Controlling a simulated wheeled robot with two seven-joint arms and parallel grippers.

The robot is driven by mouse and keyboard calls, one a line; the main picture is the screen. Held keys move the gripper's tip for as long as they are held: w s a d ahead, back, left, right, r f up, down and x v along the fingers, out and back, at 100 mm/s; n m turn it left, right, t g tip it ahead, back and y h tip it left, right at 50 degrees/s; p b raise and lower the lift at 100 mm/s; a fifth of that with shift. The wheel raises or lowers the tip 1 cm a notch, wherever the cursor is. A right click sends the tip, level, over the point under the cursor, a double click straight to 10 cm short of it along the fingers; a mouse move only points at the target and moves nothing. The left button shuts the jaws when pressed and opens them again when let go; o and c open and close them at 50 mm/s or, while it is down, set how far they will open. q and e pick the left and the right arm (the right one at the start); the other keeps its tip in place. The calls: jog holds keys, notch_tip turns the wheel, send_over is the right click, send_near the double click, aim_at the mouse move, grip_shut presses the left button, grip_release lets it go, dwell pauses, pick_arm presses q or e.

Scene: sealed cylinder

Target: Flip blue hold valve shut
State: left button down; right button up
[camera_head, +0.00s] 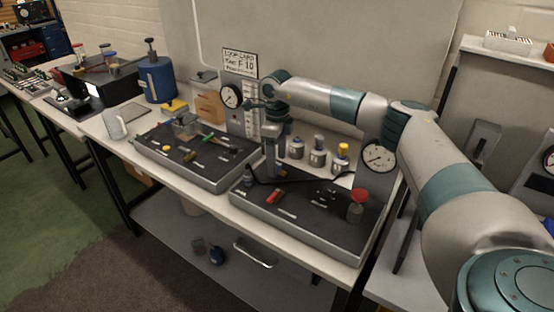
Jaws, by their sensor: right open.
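My right arm reaches in from the right, and its gripper (270,166) points down over the back left part of the right-hand dark panel (316,211). The gripper is open, with nothing seen between its small fingers. A small grey-blue fitting (248,179) stands at the panel's left edge, just left of the gripper; I cannot tell if it is the blue hold valve. No plainly blue lever shows on this panel, and the gripper hides part of its back. A red lever-like part (274,196) lies in front of the gripper. My left gripper is not in view.
A red-topped post (358,205) stands at the panel's right, before a round gauge (378,156). Several small bottles (317,153) stand behind. Another dark panel (195,152) lies left, with a blue cylinder (157,80) beyond it. A black cable crosses near the gripper.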

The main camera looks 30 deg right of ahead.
jog(key=shift+f, duration=0.95)
jog(key=c, duration=1.1)
jog(key=shift+o, duration=0.3)
jog(key=shift+w+a+m+b, duration=0.1)
jog(key=shift+m+b, duration=0.1)
jog(key=shift+m, duration=0.3)
jog(key=shift+w+m+b, duration=0.1)
jog(key=shift+m+b, duration=0.05)
jog(key=shift+m, duration=0.95)
jog(key=o, duration=1)
jog(key=shift+o, duration=0.2)
jog(key=shift+r, duration=0.2)
